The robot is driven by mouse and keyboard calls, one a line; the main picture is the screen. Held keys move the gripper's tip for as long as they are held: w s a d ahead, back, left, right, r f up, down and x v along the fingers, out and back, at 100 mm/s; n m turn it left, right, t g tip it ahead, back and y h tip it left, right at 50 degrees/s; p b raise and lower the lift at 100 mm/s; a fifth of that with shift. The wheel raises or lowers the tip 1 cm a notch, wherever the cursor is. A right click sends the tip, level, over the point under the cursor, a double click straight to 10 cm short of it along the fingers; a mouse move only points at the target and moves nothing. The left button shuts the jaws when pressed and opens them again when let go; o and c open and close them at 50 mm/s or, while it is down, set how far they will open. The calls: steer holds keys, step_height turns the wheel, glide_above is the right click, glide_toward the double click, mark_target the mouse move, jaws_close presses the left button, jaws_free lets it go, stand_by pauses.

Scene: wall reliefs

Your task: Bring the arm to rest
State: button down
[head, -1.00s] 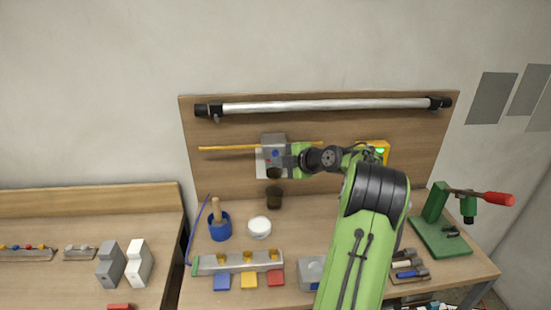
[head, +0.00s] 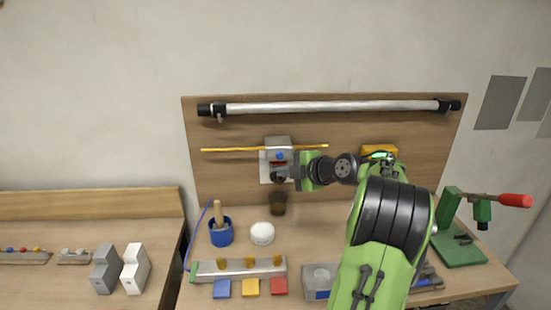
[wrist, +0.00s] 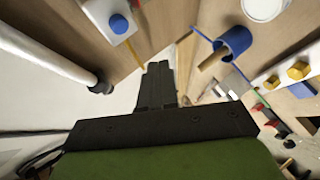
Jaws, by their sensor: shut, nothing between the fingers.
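My gripper (head: 284,173) is at the end of my green and black arm, in front of the wooden back panel. The box also shows in the wrist view (wrist: 108,15), up and left of the fingers.
A yellow rod (head: 230,150) and a silver tube (head: 330,107) run across the panel. A green press (head: 455,235) with a red handle stands right.

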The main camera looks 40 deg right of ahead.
steer(key=s+a+r+m+g, duration=0.15)
steer(key=a+m+g, duration=0.35)
steer(key=a, duration=2.1)
steer(key=s+a+f+m, duration=0.2)
steer(key=s+a+m, duration=0.1)
steer(key=s, duration=0.3)
steer(key=s+a+f+m+g, duration=0.1)
steer(key=s+a+f+m, duration=0.1)
steer(key=s, duration=0.5)
steer(key=s+a+f+m+g, duration=0.1)
steer(key=s+a+f+m, duration=0.1)
steer(key=s, duration=0.5)
steer(key=shift+s+a+m, duration=0.15)
steer(key=shift+a+m, duration=0.7)
steer(key=shift+m, duration=0.25)
steer(key=shift+r, duration=0.1)
